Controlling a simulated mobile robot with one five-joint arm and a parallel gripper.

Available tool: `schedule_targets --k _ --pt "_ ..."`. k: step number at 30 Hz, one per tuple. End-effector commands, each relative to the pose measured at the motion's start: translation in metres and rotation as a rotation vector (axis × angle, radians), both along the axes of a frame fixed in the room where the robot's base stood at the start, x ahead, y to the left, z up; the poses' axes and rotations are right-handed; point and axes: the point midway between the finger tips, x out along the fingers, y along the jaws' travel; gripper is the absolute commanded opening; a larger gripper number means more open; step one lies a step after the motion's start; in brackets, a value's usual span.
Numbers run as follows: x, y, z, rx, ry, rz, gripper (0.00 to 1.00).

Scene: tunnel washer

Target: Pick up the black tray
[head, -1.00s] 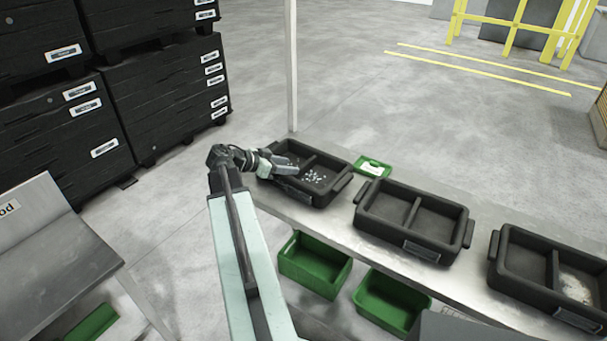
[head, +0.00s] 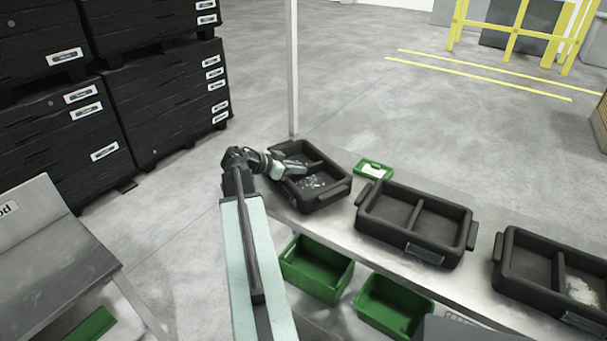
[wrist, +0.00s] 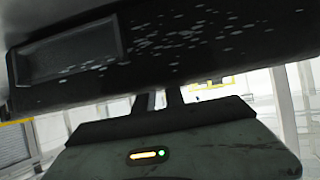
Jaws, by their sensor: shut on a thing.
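The black tray (head: 335,197) at the left end of the metal table has two compartments and small white bits inside. The tray looks slightly tilted and turned. I cannot tell whether it is fully clear of the table.
Two more black trays, one in the middle (head: 362,205) and one at the right (head: 510,285), stand on the metal table (head: 345,237). A small green tray (head: 360,174) lies behind. Green bins (head: 312,287) sit below the table. A thin white post (head: 292,70) rises behind the held tray.

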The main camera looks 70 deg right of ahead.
Motion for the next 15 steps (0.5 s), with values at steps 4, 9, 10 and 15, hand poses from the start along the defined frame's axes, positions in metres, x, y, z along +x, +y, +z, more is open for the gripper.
schedule_targets --k 4,9,10,15 --pt "0.000 0.000 0.000 0.001 -0.002 0.000 0.00" --pt "0.000 0.000 0.014 0.001 -0.002 0.001 0.00" --pt "0.000 0.000 0.019 0.002 -0.001 0.000 0.00" --pt "0.000 0.000 0.054 0.001 -0.001 0.000 0.00"
